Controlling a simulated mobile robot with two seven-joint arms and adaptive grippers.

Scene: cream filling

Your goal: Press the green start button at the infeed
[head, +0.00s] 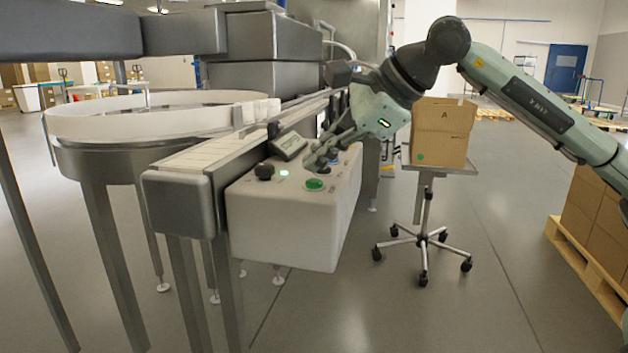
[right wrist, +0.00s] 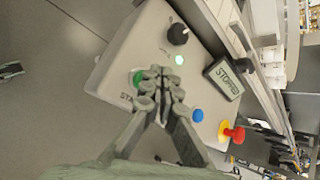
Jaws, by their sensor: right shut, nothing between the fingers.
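The green start button (head: 315,184) sits on top of the pale control box (head: 290,225), near its front right edge. It also shows in the right wrist view (right wrist: 137,78), partly covered by my fingers, beside lettering starting "STA". My right gripper (head: 318,164) is shut and empty, pointing down over the box. In the head view its fingertips are just behind the green button. In the right wrist view the fingertips (right wrist: 159,76) are just right of it. I cannot tell how high they are above the box top. My left gripper is not in view.
Beside the button are a black knob (head: 264,171), a lit lamp (head: 284,173), a blue button (right wrist: 198,115), a red stop button (right wrist: 237,134) and a display (right wrist: 224,80) reading "STOPPED". A conveyor (head: 195,160) borders the box. A carton (head: 440,130) stands on a wheeled stand.

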